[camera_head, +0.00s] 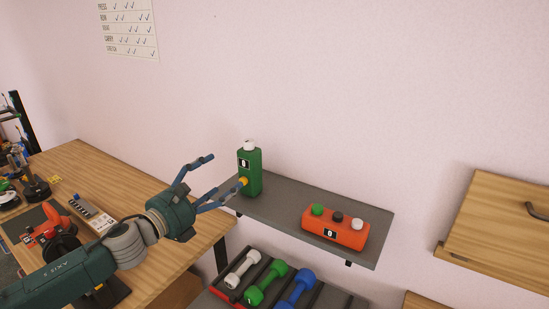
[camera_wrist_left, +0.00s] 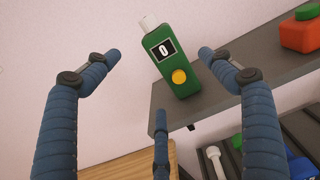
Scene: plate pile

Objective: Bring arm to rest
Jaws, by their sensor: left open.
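My left arm comes in from the left in the head view, and its gripper (camera_head: 212,178) is open and empty. It is just left of a green box (camera_head: 250,172) with a white top, a "0" display and a yellow button, which stands upright at the left end of a grey shelf (camera_head: 280,207). In the left wrist view the spread blue fingers (camera_wrist_left: 160,85) frame the green box (camera_wrist_left: 172,62), and nothing is between them. I cannot tell the exact gap to the box. My right gripper is not in view.
An orange box (camera_head: 335,230) with green, black and white buttons sits on the shelf's right part. Below is a rack with white, green and blue dumbbells (camera_head: 268,284). A wooden table (camera_head: 110,175) with tools is at left. A wooden cabinet (camera_head: 498,225) is at right.

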